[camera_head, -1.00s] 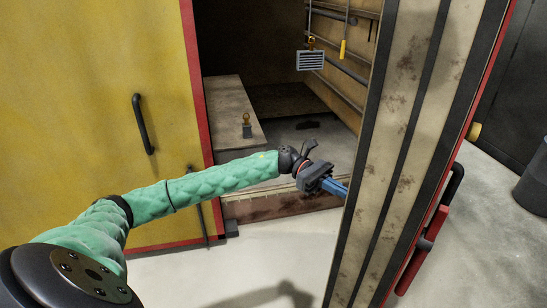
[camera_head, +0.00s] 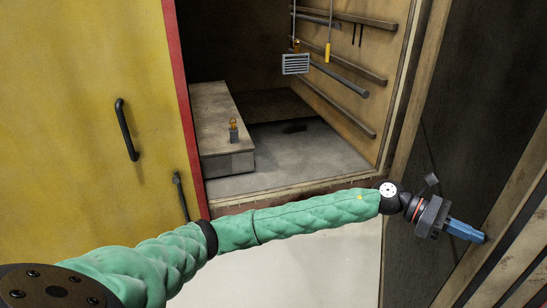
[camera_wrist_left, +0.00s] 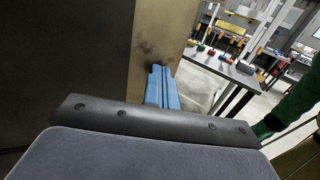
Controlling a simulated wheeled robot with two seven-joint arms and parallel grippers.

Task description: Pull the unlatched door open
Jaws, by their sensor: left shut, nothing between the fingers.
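The oven door (camera_head: 450,140) stands open at the right of the head view, its dark inner face and beige edge strip turned toward me. My left gripper (camera_head: 482,237) is shut and empty, its blue fingers at the beige strip near the door's free edge. In the left wrist view the closed blue fingers (camera_wrist_left: 162,70) point at the stained beige strip (camera_wrist_left: 158,40); I cannot tell whether they touch it. The door's outer handle is hidden now. My right gripper is not in view.
The oven chamber (camera_head: 290,165) is open, with a raised block (camera_head: 212,110) and side rails inside. The yellow left door (camera_head: 95,120) is closed, with a black handle (camera_head: 126,130). Pale floor (camera_head: 335,265) lies before the sill. A table (camera_wrist_left: 225,65) shows in the wrist view.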

